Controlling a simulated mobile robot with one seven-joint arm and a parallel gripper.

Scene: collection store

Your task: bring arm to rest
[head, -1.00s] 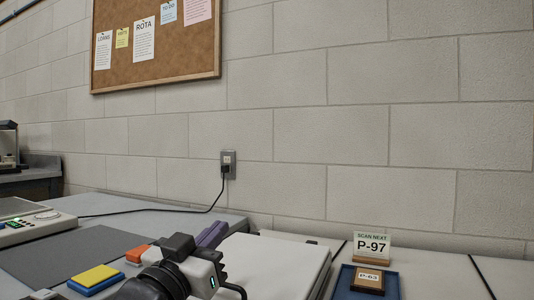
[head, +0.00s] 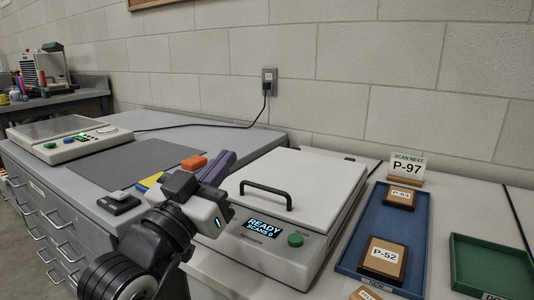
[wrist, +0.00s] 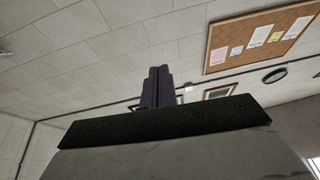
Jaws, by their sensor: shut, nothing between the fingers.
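My gripper (head: 222,164) is at the end of my arm in the lower left-middle of the head view. Its two purple fingers are closed together with nothing between them. The fingers also show shut in the wrist view (wrist: 157,86), pointing up toward the wall and ceiling. In the head view the arm is folded up in front of the grey cabinet top, left of the scanner (head: 280,215). Nothing is seen touching the gripper.
The scanner has a closed lid, black handle and a "READY" display. A blue tray (head: 353,258) holds plaques P-63 (head: 400,195) and P-52 (head: 384,257). A green tray (head: 478,288) is at right. An orange block (head: 193,163) and a yellow block (head: 150,181) lie behind my arm.

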